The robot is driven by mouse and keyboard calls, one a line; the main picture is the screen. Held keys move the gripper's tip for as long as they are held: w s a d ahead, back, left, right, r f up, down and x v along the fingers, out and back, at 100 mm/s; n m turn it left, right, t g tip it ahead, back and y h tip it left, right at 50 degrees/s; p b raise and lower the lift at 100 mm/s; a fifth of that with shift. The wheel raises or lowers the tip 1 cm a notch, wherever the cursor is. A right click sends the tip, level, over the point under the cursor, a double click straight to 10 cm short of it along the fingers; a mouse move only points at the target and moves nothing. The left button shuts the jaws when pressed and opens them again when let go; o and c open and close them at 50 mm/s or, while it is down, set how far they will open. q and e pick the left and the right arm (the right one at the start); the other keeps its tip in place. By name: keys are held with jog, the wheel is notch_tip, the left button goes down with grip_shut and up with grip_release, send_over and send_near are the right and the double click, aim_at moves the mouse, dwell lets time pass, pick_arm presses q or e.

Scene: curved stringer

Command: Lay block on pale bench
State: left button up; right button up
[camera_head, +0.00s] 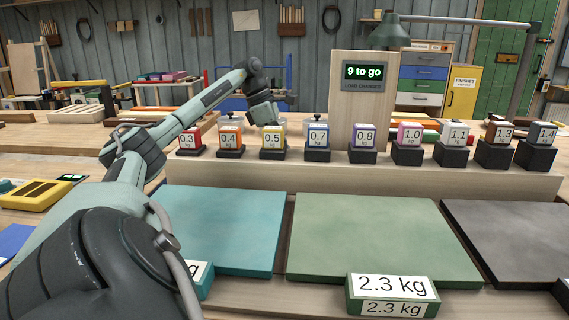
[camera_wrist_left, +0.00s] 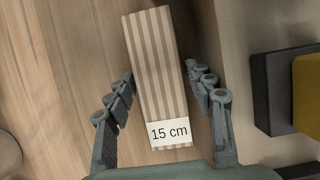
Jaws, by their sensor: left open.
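In the left wrist view, a long block (camera_wrist_left: 158,60) with light and brown stripes and a white "15 cm" label lies on a wooden surface (camera_wrist_left: 70,60). My left gripper (camera_wrist_left: 160,70) is open, with one finger row along each long side of the block and the label nearest the palm. I cannot tell whether the fingers touch it. My right gripper is not in view.
Several labelled weights, such as the 0.7 kg one (camera_head: 318,138), stand in a row on a raised ledge (camera_head: 380,180). Teal (camera_head: 225,225), green (camera_head: 370,235) and grey (camera_head: 515,235) pads lie in front.

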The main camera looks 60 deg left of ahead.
pick_arm(q)
jog(key=shift+r, duration=0.1)
jog(key=c, duration=1.2)
